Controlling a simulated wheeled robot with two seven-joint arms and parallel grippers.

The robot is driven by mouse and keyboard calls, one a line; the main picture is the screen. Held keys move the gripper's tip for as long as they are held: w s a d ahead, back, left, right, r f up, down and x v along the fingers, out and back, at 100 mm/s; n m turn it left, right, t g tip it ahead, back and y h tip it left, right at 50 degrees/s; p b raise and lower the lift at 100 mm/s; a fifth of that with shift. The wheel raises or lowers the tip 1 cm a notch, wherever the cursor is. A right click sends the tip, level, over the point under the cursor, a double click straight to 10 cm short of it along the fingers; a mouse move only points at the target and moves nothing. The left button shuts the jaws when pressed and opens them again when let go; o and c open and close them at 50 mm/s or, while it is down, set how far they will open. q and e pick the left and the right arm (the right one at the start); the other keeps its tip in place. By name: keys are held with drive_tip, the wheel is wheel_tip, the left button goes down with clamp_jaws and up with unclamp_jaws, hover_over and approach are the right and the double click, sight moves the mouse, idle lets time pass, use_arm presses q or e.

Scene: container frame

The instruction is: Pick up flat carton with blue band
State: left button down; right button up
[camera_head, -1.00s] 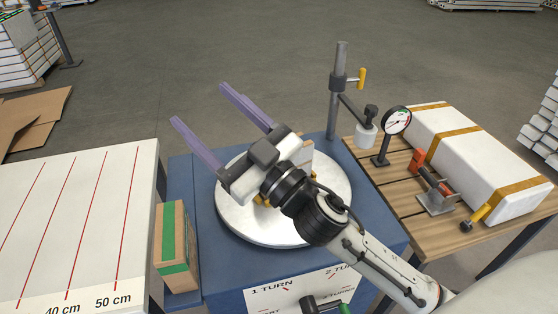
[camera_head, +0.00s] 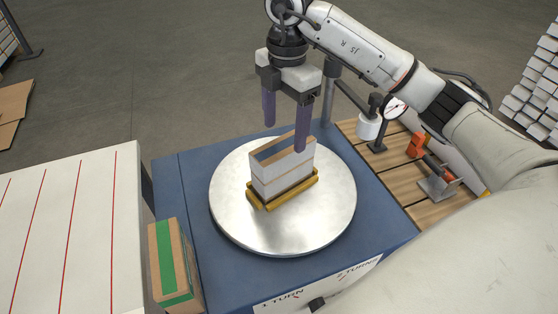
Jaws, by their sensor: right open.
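A small stack of flat cartons stands on a yellow holder (camera_head: 287,190) on the round metal turntable (camera_head: 235,220). The top flat carton with the blue band (camera_head: 277,151) is brown and white, with a dark blue stripe along its top. My right gripper (camera_head: 285,138) points down over the stack, its two purple fingers apart and empty. One fingertip overlaps the top carton's far right part in the picture; I cannot tell if they touch. The other fingertip is behind and left of the stack. My left gripper is not in view.
A carton with a green band (camera_head: 170,262) stands left of the turntable, beside a white table (camera_head: 95,230) with red lines. A gauge (camera_head: 396,107), a post stand and a clamp (camera_head: 437,186) stand on the wooden table at right.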

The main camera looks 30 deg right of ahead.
sight(286, 146)
drive_tip(key=f, duration=0.3)
drive_tip(key=f+b, duration=0.1)
drive_tip(key=shift+d+f, duration=0.25)
drive_tip(key=shift+f, duration=0.05)
drive_tip(key=shift+w+a+f+p, duration=0.15)
drive_tip(key=shift+f+p, duration=0.1)
drive_tip(key=shift+f, duration=1.15)
drive_tip(key=shift+w+d+f+p, duration=0.1)
drive_tip(key=shift+w+f+p, duration=0.1)
drive_tip(key=shift+f, duration=1.15)
drive_tip(key=shift+r, duration=0.1)
drive_tip(key=c, duration=1.5)
